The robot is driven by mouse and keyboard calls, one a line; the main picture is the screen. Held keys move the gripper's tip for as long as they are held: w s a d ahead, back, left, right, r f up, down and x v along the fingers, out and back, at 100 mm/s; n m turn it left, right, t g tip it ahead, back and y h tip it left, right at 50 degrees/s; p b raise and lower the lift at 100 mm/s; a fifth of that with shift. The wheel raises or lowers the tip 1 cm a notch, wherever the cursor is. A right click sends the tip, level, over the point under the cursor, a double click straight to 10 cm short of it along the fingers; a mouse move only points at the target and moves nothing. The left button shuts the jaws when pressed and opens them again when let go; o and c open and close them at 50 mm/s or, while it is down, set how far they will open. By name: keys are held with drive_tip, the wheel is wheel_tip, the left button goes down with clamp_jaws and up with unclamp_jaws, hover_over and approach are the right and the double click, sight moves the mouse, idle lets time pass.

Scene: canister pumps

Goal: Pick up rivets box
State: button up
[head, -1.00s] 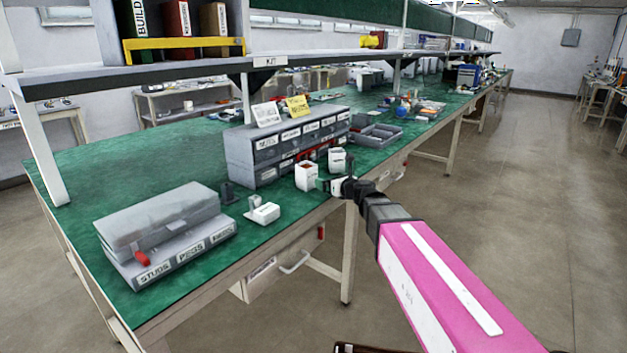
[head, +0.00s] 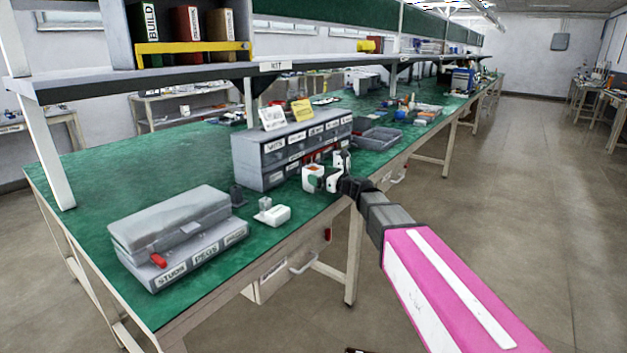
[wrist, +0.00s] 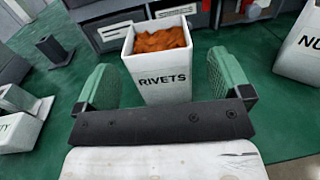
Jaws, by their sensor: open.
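The rivets box (wrist: 160,75) is a white, open-topped box labelled RIVETS, filled with orange-brown pieces. In the wrist view it stands upright on the green bench top, between the two green finger pads of my gripper (wrist: 168,82). The fingers are open, with a gap showing on each side of the box. In the head view the rivets box (head: 312,178) is partly covered by my gripper (head: 326,181), which reaches it from the right at the bench's front edge.
A second white box (wrist: 301,48), its label cut off, stands to the right. A white piece (head: 274,213) lies to the left on the bench (head: 90,200). A grey drawer unit (head: 262,163) stands close behind. A grey case (head: 170,225) sits further left.

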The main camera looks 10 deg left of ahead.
drive_tip(key=x, duration=0.4)
drive_tip(key=shift+w+a+f, duration=0.1)
drive_tip(key=shift+a, duration=0.1)
drive_tip(key=c, duration=1.2)
drive_tip(key=shift+o, duration=0.2)
